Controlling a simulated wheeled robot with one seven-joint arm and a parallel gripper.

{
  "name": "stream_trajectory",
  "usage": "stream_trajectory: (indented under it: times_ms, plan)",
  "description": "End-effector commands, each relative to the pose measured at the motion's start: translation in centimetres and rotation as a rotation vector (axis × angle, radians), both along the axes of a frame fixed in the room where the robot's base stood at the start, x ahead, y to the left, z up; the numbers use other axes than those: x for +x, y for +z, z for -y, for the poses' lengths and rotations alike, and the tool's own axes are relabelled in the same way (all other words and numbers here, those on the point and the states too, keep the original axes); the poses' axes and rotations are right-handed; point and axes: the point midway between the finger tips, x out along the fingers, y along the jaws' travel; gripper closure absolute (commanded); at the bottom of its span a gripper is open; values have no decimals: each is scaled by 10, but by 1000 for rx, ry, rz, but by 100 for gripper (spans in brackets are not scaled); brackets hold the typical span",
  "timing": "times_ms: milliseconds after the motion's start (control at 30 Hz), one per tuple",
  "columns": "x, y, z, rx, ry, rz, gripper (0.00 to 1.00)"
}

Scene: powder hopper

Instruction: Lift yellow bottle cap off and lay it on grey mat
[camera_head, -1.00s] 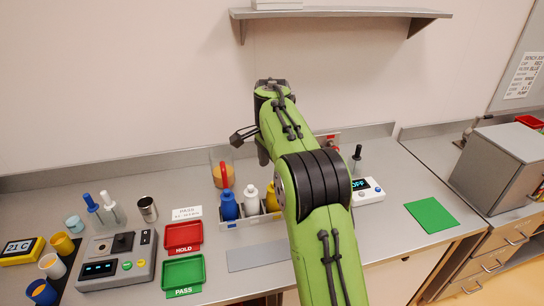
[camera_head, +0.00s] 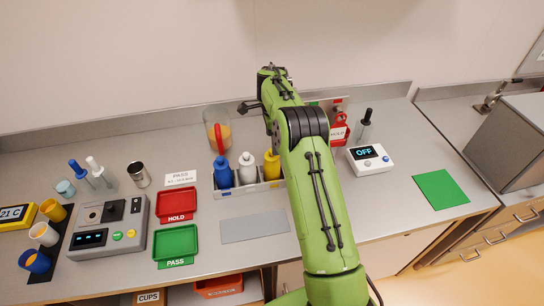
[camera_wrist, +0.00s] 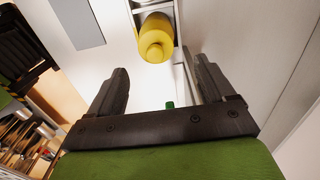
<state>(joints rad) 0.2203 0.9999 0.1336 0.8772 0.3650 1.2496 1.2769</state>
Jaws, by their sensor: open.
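The yellow bottle (camera_head: 271,165) stands in a grey rack at the back of the bench, at the right of a white and a blue bottle. In the wrist view the yellow bottle (camera_wrist: 156,38) shows at the top with its yellow cap (camera_wrist: 154,52) towards me. My gripper (camera_wrist: 155,85) is open and empty, its two dark fingers apart, with the cap beyond the fingertips and between their lines. The grey mat (camera_head: 254,227) lies bare on the bench in front of the rack.
The white bottle (camera_head: 247,168) and blue bottle (camera_head: 222,172) stand close beside the yellow one. Red tray (camera_head: 176,204) and green tray (camera_head: 175,242) lie left of the mat. A beaker (camera_head: 217,130) stands behind the rack; a white device (camera_head: 370,158) is at right.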

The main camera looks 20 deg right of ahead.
Motion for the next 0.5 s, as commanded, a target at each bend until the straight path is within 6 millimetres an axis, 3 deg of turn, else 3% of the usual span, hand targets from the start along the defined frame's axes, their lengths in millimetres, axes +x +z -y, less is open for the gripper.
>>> stream_trajectory:
  times_ms: [300, 500]
  plan:
    - [0, -48, -5, 1, 2, -1, 18]
    - [0, -52, -5, 1, 1, 1, 18]
